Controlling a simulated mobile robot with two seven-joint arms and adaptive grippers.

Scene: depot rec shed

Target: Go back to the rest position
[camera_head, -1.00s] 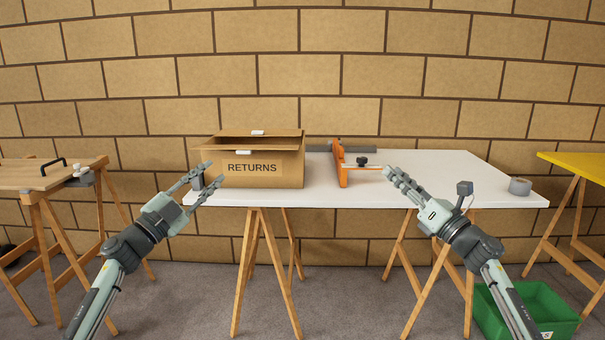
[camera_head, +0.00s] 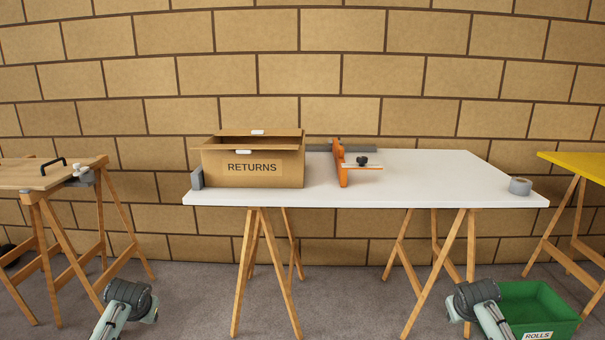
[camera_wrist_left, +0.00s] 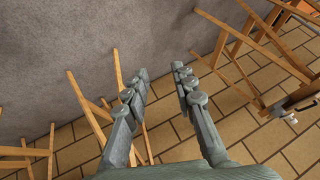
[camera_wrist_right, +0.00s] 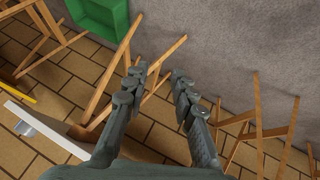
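My left gripper (camera_wrist_left: 160,85) shows in the left wrist view with its two fingers apart and nothing between them. My right gripper (camera_wrist_right: 158,85) shows in the right wrist view, also with fingers apart and empty. Both point toward the floor and trestle legs. In the head view only parts of my two arms show at the bottom edge, left and right; the grippers are out of that picture. Neither gripper touches anything.
A white table (camera_head: 430,185) carries an open cardboard box marked RETURNS (camera_head: 252,168), an orange tool (camera_head: 342,165) and a grey tape roll (camera_head: 520,186). A green ROLLS crate (camera_head: 538,302) stands on the floor, right. A wooden bench (camera_head: 35,178) is left, a yellow table (camera_head: 580,165) right.

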